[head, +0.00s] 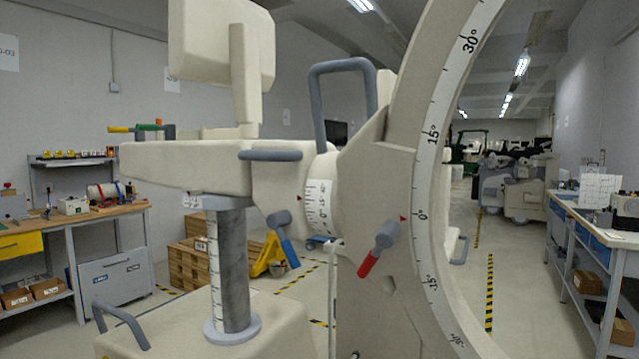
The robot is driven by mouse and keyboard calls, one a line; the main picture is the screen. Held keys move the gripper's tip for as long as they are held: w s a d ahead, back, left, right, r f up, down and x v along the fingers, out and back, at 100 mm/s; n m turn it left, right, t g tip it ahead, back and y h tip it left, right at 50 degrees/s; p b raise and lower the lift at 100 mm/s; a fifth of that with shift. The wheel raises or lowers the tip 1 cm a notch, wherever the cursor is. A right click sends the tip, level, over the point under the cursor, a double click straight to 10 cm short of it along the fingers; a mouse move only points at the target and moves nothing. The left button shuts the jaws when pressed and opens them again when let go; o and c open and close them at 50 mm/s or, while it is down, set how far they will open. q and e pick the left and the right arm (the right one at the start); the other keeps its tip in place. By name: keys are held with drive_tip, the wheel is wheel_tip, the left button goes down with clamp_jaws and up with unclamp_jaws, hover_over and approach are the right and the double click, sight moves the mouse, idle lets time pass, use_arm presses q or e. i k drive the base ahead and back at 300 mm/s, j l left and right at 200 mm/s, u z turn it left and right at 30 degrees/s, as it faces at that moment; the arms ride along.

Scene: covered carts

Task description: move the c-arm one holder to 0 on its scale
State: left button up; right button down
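The cream c-arm holder (375,190) stands close in front of me, with the large curved C (408,130) running up its right side. The C carries a degree scale (432,160) with 30°, 15°, 0° and further marks below. A red pointer (403,218) on the holder sits beside the 0° mark. A second white scale (317,207) wraps the collar left of the holder, with a small red pointer (300,198) at its left edge; its figures are too small to read surely. A red-handled lever (380,250) and a blue-handled lever (284,238) hang below. Neither gripper is in view.
The c-arm's column (228,265) with a vertical scale rises from its cream base (190,335). A grey loop handle (318,85) stands above the collar. A workbench (75,235) is at left, a shelf table (585,240) at right.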

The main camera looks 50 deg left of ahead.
sight(349, 194)
drive_tip(key=u, duration=1.3)
drive_tip(key=j, duration=0.1)
